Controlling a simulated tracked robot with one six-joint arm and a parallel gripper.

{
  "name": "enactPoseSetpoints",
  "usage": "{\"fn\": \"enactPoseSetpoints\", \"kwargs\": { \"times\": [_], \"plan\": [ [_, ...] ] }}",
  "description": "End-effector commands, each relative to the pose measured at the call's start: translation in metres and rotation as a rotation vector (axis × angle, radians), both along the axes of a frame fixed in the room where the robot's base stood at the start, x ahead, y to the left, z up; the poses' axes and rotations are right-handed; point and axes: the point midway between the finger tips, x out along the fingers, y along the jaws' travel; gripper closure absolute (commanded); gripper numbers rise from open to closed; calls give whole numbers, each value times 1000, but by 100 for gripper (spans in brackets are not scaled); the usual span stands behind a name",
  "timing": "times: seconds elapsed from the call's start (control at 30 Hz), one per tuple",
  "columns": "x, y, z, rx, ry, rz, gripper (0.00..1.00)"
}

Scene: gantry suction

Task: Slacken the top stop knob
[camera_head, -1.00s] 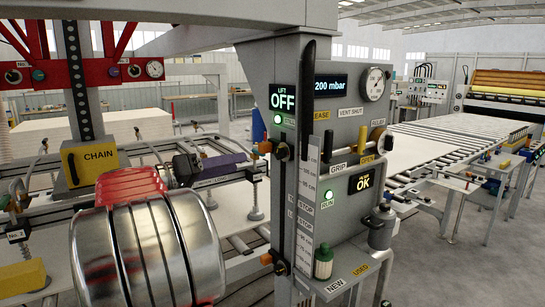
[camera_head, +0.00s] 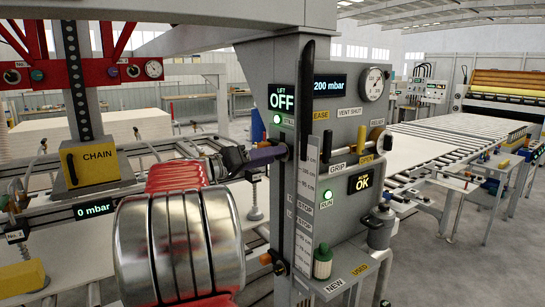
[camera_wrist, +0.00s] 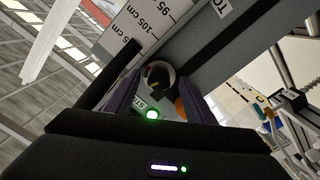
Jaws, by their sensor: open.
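The top stop knob (camera_wrist: 158,76) shows in the wrist view as a round dark end with a pale ring, in front of the grey post. My gripper (camera_wrist: 165,80) is open, with one purple finger on each side of the knob. I cannot tell whether either finger touches it. In the head view my gripper (camera_head: 278,153) reaches the left side of the post at the upper stop, and its fingers hide the knob there. The scale strip (camera_head: 307,190) with cm marks runs down the post.
The lower stop with an orange knob (camera_head: 266,259) sits further down the post. A black lever (camera_head: 307,85) stands above the upper stop. The control panel (camera_head: 345,215) with gauge and knobs is to the right. A yellow CHAIN box (camera_head: 97,163) is at the left.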

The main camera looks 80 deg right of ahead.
Motion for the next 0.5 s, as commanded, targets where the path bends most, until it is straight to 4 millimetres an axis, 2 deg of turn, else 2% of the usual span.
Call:
{"fn": "enactPoseSetpoints", "kwargs": {
  "times": [0.13, 0.43, 0.5],
  "plan": [
    [-7, -8, 0, 0, 0, 0, 51],
    [-8, -9, 0, 0, 0, 1, 51],
    [-8, -9, 0, 0, 0, 1, 55]
  ]
}}
